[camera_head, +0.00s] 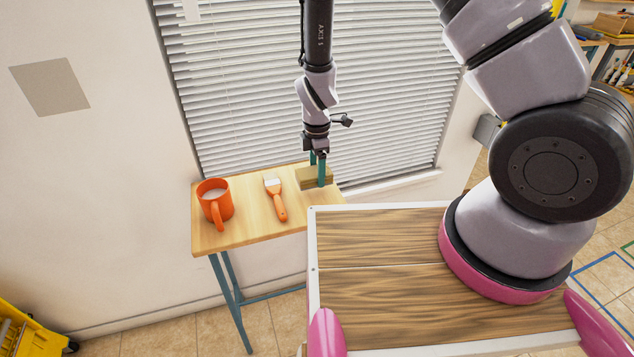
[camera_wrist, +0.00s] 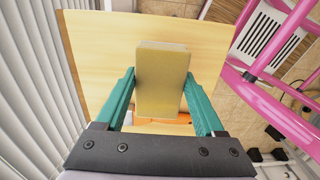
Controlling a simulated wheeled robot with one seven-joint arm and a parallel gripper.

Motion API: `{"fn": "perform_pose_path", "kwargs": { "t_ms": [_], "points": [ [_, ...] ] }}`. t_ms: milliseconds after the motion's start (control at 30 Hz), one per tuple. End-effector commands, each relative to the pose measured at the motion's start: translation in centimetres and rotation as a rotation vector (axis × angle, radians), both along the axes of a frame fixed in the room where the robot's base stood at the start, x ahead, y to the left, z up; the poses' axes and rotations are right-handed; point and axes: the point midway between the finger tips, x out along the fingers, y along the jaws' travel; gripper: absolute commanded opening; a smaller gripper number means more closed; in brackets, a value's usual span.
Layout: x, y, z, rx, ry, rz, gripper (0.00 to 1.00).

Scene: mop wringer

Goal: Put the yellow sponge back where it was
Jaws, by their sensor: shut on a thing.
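The yellow sponge (camera_head: 309,182) is a dull yellow-brown block at the right end of the small wooden table (camera_head: 232,237), by the window. My gripper (camera_head: 317,172) points down with its green fingers on either side of the sponge. In the wrist view the sponge (camera_wrist: 162,80) sits between the two green fingers (camera_wrist: 161,90), and the gripper is shut on it. The sponge is at or just above the tabletop; I cannot tell if it touches.
An orange mug (camera_head: 212,203) with pale contents stands at the table's left. An orange-handled brush (camera_head: 275,197) lies between mug and sponge. Window blinds (camera_head: 250,90) rise close behind the table. Part of a yellow bucket (camera_head: 28,335) shows at lower left.

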Motion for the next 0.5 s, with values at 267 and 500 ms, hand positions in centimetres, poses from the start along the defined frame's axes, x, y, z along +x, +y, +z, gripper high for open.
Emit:
{"fn": "perform_pose_path", "kwargs": {
  "t_ms": [267,500],
  "points": [
    [0.0,-0.1,-3.8,-0.002,0.002,0.000,0.09],
    [0.0,0.0,-4.1,-0.001,0.000,-0.001,0.09]
  ]
}}
